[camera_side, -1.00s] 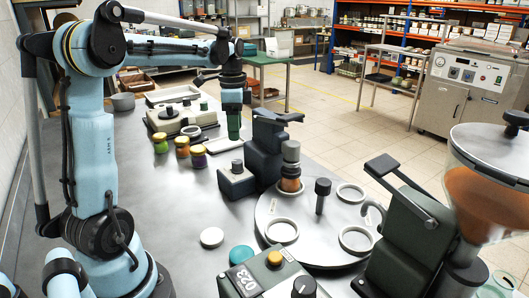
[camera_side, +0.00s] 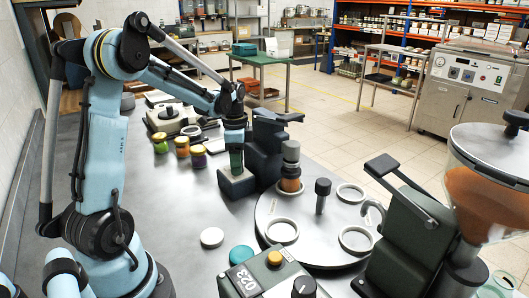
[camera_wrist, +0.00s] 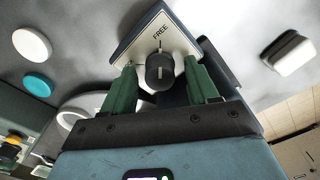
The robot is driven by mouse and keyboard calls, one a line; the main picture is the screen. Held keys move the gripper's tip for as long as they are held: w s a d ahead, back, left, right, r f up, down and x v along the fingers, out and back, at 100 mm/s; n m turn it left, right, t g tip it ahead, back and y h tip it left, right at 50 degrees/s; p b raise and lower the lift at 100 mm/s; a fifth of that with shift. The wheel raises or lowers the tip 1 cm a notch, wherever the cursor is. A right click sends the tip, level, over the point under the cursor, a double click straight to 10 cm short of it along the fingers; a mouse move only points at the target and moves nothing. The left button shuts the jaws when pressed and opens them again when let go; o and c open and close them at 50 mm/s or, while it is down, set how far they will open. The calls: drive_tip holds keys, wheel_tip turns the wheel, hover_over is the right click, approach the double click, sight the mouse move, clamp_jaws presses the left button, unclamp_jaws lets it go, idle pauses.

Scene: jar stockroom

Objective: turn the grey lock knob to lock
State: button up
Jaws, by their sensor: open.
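The lock knob (camera_wrist: 160,73) shows dark grey and round in the wrist view. It sits on a pale plate (camera_wrist: 143,48) marked FREE, and a thin line runs from the knob toward that word. In the side view the knob's small box (camera_side: 237,187) stands on the bench beside the dark clamp. My gripper (camera_side: 236,165) is right over this box, and its green fingers hide the knob there. In the wrist view my gripper (camera_wrist: 160,75) is open, with one green finger on each side of the knob and a visible gap to it.
The dark clamp stand (camera_side: 265,150) rises close on the right of the box. A round turntable (camera_side: 300,240) with white rings lies in front. Several jars (camera_side: 182,147) stand behind left. A white lid (camera_side: 212,237) and a teal lid (camera_side: 241,255) lie on the bench.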

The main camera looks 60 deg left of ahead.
drive_tip(key=c, duration=1)
drive_tip(key=shift+c, duration=0.2)
drive_tip(key=shift+n, duration=0.4)
drive_tip(key=n, duration=0.3)
drive_tip(key=shift+n, duration=0.4)
drive_tip(key=n, duration=1.3)
